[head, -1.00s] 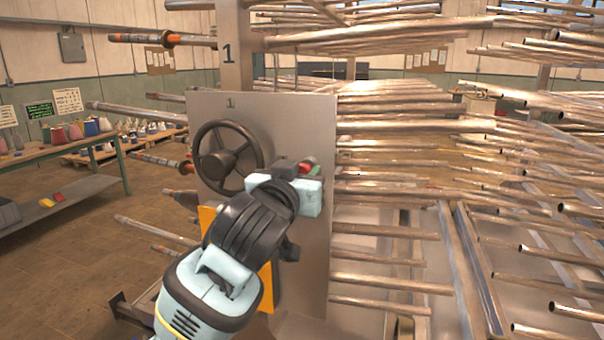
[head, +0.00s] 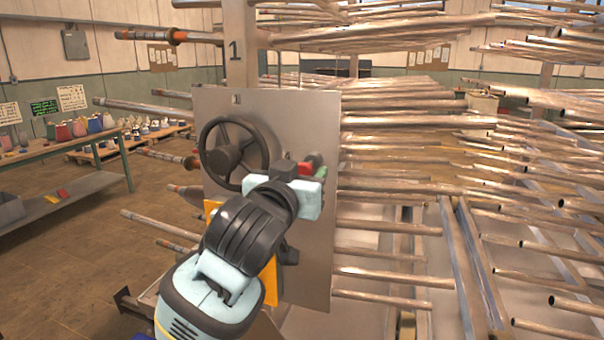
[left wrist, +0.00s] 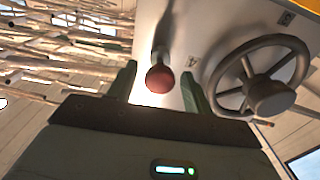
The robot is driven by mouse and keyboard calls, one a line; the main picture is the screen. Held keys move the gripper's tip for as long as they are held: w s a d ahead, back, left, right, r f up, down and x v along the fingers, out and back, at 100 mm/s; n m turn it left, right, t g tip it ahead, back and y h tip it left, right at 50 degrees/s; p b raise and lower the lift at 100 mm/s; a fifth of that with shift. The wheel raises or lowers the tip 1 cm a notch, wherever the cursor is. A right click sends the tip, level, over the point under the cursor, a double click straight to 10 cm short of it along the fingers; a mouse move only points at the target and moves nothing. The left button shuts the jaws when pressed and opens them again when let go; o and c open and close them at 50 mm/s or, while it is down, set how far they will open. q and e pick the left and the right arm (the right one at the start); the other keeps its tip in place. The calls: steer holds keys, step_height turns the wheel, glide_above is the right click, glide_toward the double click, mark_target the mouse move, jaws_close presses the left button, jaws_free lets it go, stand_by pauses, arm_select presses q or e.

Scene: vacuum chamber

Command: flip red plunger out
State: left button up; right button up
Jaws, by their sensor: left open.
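The red plunger (head: 305,168) shows as a small red spot on the grey metal panel (head: 310,235), mostly hidden behind my left gripper. In the left wrist view its round red knob (left wrist: 160,79) sits on a metal stem that comes out of the panel. My left gripper (head: 302,171) is at the panel, right of the handwheel. In the left wrist view its two green fingers (left wrist: 158,88) are open, one on each side of the knob, with visible gaps. My right gripper is not in view.
A dark handwheel (head: 235,155) is on the panel close to my left gripper; it also shows in the left wrist view (left wrist: 268,96). Many metal tubes (head: 400,122) stick out right of the panel. A workbench (head: 60,147) stands at the far left, with open floor before it.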

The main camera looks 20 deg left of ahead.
arm_select(q)
steer(key=s, duration=0.7)
steer(key=shift+s, duration=0.3)
steer(key=shift+a, duration=0.1)
step_height(320, 180, down, 34)
steer(key=m+g+h, duration=0.1)
steer(key=m+g, duration=0.1)
steer(key=g, duration=0.3)
steer(key=s+a+f+g, duration=0.1)
steer(key=s+a+f, duration=0.1)
steer(key=s+f, duration=0.9)
steer(key=s+a+f+g, duration=0.2)
steer(key=s+a+f, duration=0.1)
steer(key=s+f, duration=0.8)
steer(key=shift+s+f, duration=0.35)
steer(key=shift+s, duration=0.55)
steer(key=shift+o, duration=0.4)
steer(key=shift+d, duration=0.1)
